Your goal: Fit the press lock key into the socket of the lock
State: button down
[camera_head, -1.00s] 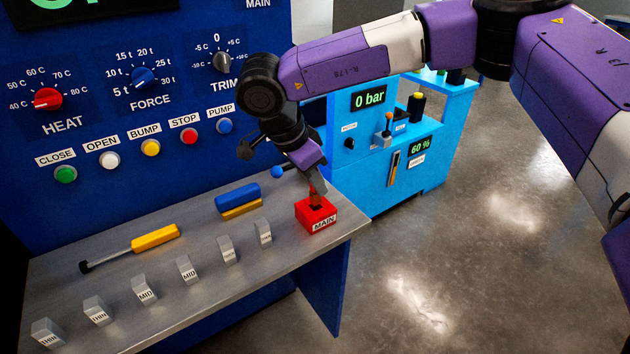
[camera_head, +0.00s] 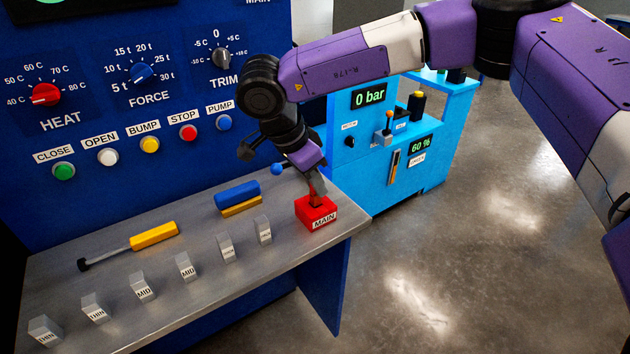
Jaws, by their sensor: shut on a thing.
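The lock is a red block labelled MAIN (camera_head: 322,218) at the right end of the grey shelf. Its socket is a dark opening in the top. My gripper (camera_head: 317,194) points down right over the lock, its fingertips at the socket. It is shut on a small red thing, which I take to be the press lock key (camera_head: 315,201). The key is mostly hidden by the fingers, and I cannot tell how far it sits in the socket.
On the grey shelf (camera_head: 190,225) stand several small grey blocks (camera_head: 186,266) with labels along the front. A yellow-handled tool (camera_head: 154,236) and a blue-and-yellow piece (camera_head: 238,197) lie behind them. The blue panel (camera_head: 60,200) rises behind; a light-blue cabinet (camera_head: 375,180) stands at the right.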

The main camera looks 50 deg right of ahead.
jog(key=shift+f+b, duration=0.7)
jog(key=shift+f, duration=0.4)
jog(key=c, duration=1.3)
grip_release()
jog(key=shift+o, duration=0.2)
jog(key=v, duration=0.7)
jog(key=shift+r+p, duration=0.3)
jog(key=shift+r, duration=0.05)
jog(key=shift+a, duration=0.15)
notch_tip(320, 180, up, 12)
jog(key=p, duration=0.8)
